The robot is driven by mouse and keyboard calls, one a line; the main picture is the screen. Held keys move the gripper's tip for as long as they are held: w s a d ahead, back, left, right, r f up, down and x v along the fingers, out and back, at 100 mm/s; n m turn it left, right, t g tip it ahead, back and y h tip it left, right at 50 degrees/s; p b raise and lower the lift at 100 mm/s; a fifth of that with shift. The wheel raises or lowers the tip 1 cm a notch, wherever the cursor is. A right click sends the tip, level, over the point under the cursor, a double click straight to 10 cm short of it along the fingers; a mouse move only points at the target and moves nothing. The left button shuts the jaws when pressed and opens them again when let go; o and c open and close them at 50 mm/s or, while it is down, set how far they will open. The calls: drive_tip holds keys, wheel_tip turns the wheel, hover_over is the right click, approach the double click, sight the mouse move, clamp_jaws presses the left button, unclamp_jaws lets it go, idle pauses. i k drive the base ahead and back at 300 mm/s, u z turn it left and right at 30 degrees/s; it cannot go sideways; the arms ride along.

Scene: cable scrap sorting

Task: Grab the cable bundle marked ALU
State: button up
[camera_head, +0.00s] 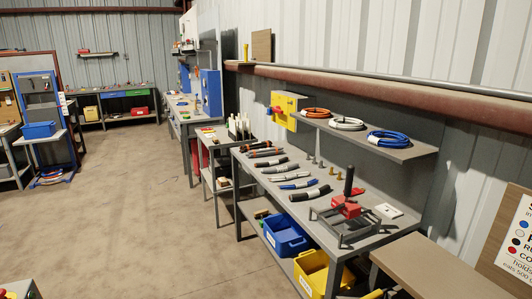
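Several short cable bundles lie in a row along the grey workbench (345,238). They include dark ones with orange (268,153), a grey one (279,168), a blue and white one (297,184) and a black and white one (310,193). Three coiled cables lie on the shelf (400,152) above: orange (316,112), white (347,123) and blue (388,139). I cannot read an ALU mark on any bundle or coil. My gripper is not in view.
A red-topped device on a grey frame (345,211) stands at the bench's near end. Blue (285,235) and yellow (318,272) bins sit below. A partly cut-off sign with coloured dots (518,235) is at right. The concrete floor (120,220) at left is open.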

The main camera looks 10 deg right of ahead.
sight(270, 151)
drive_tip(key=u, duration=0.05)
drive_tip(key=i, duration=0.95)
drive_tip(key=u, duration=0.7)
drive_tip(key=i, duration=0.6)
drive_tip(key=u, duration=0.65)
drive_tip(key=i, duration=2.25)
drive_tip(key=z, duration=0.2)
